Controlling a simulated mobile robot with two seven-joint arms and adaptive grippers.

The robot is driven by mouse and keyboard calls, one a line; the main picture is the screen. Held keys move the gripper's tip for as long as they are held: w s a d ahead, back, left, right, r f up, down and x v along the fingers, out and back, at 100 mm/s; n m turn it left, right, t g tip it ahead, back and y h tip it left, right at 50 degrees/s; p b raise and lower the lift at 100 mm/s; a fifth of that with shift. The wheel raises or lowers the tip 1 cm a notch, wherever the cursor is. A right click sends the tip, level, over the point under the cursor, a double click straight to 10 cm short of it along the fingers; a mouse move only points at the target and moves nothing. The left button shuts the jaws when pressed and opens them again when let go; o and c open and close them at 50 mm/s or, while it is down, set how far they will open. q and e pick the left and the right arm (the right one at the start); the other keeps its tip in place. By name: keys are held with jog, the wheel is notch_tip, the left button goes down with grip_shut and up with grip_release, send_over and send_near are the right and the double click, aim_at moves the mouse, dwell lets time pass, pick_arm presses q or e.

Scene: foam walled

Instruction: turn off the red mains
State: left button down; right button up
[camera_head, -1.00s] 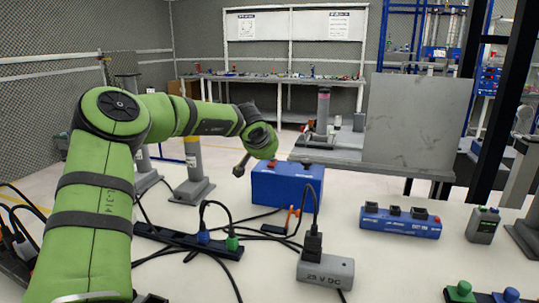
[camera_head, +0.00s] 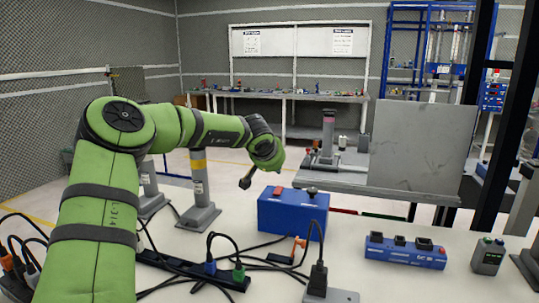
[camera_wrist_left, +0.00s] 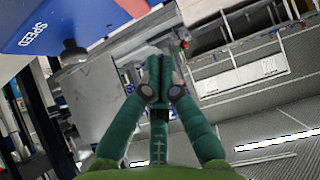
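A blue box (camera_head: 290,215) stands on the white bench in the head view. On its top are a red switch (camera_head: 278,191) at the left and a dark knob (camera_head: 312,191) at the right. The wrist view shows part of the blue box (camera_wrist_left: 60,22) with the word SPEED, the dark knob (camera_wrist_left: 73,50) and the red switch (camera_wrist_left: 133,6). My left gripper (camera_head: 245,182) hangs left of the box, apart from it. In the wrist view its green fingers (camera_wrist_left: 160,75) are together with nothing between them. My right gripper is not in view.
A black power strip (camera_head: 195,268) with plugs and loose cables lies in front of the box. A blue socket unit (camera_head: 405,250) and a grey box (camera_head: 488,256) stand to the right. A post with a yellow band (camera_head: 198,190) stands behind left. A large grey panel (camera_head: 420,145) is behind.

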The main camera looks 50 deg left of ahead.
pick_arm(q)
jog(key=f+v, duration=0.1)
jog(key=v, duration=0.8)
jog(key=shift+s+d+b, duration=0.25)
jog(key=shift+s+b, duration=0.15)
jog(key=shift+b, duration=0.05)
jog(key=shift+r, duration=0.1)
